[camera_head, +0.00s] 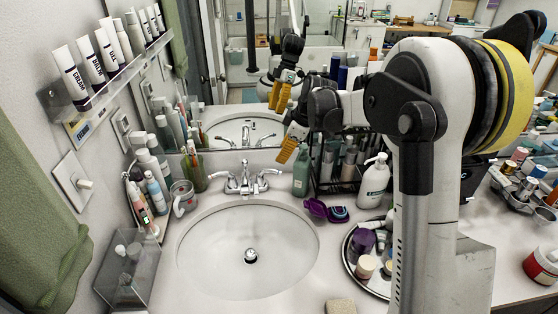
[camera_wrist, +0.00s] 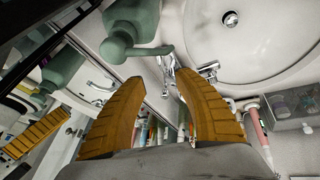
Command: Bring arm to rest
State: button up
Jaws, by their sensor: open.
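My gripper (camera_head: 286,152) is extended over the back of the vanity, close to the mirror and above the green pump bottle (camera_head: 301,173). Its yellow fingers point down and to the left. In the wrist view my gripper (camera_wrist: 158,78) has its two fingers spread apart, with no object held between them. The green pump bottle (camera_wrist: 128,32) is just beyond the fingertips in that view; whether they touch it I cannot tell. My arm's upper links fill the right of the head view and hide part of the counter.
The sink (camera_head: 210,245) and faucet (camera_head: 243,183) lie left of the arm. A white pump bottle (camera_head: 373,186), a dark rack (camera_head: 336,184) of bottles and a round tray (camera_head: 352,266) with jars crowd the counter. The mirror (camera_head: 240,95) stands close behind my gripper.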

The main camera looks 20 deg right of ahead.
jog(key=shift+s+d+r, duration=0.1)
jog(key=shift+s+r, duration=0.05)
jog(key=shift+r, duration=0.3)
jog(key=s+a+r+m+h, duration=0.1)
jog(key=s+a+r+m, duration=0.2)
jog(key=s+r, duration=0.5)
jog(key=s+f+m+t, duration=0.1)
jog(key=s+m, duration=0.2)
jog(key=s, duration=0.5)
jog(key=s+a+f+m+t+h+b, duration=0.1)
jog(key=s+f+m, duration=0.1)
jog(key=s, duration=0.7)
jog(key=s+f+m+t, duration=0.1)
jog(key=s+m, duration=0.3)
jog(key=s, duration=0.4)
jog(key=shift+s+a+f+h, duration=0.3)
jog(key=shift+s+f+h, duration=0.1)
